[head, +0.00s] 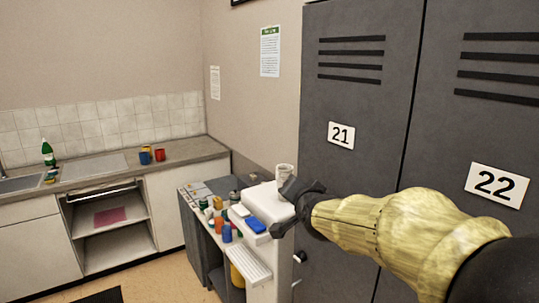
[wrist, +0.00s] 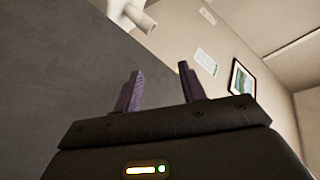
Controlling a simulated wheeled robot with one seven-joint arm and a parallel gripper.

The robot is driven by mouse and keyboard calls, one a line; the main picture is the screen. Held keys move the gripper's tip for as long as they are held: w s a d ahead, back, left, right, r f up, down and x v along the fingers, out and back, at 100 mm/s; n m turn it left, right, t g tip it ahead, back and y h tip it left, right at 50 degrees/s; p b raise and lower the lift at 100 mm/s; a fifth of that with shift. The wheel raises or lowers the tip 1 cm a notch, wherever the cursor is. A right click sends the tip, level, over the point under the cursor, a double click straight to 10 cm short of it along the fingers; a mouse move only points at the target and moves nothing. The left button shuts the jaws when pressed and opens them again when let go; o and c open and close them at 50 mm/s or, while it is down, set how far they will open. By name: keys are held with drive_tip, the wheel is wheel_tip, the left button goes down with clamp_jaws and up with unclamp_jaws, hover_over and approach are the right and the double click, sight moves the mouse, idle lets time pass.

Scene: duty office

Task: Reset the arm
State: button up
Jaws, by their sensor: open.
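My gripper (head: 287,207) is at the end of my arm, which reaches in from the right in the head view in front of the grey lockers. Its jaws point left, and overlap the right edge of the white machine in the picture; I cannot tell the distance between them. In the wrist view the two dark purple fingers (wrist: 160,72) stand apart with nothing between them. My gripper is open and empty.
Grey lockers 21 (head: 341,135) and 22 (head: 496,185) stand close behind my arm. A pale cup (head: 284,171) sits on the white machine (head: 268,203). Bottles and a blue item crowd the small cabinet. Mugs (head: 159,154) stand on the far counter (head: 185,152). Floor shows at left.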

drive_tip(key=s+d+f+n+g, duration=0.2)
drive_tip(key=s+d+f+g, duration=0.1)
drive_tip(key=s+f, duration=0.5)
drive_tip(key=s+d+f+n+g+h, duration=0.1)
drive_tip(key=s+d+f+n+g, duration=0.1)
drive_tip(key=s+f+g, duration=0.3)
drive_tip(key=s+d+f+n+g, duration=0.2)
drive_tip(key=s+d+f+g, duration=0.1)
drive_tip(key=s+f, duration=0.8)
wheel_tip(320, 180, down, 2)
drive_tip(key=shift+s+d+f+n+g+h, duration=0.1)
drive_tip(key=shift+s+d+n+g+h, duration=0.2)
drive_tip(key=shift+n+g+h, duration=0.15)
drive_tip(key=shift+w, duration=0.2)
drive_tip(key=shift+s, duration=0.25)
drive_tip(key=shift+w, duration=0.15)
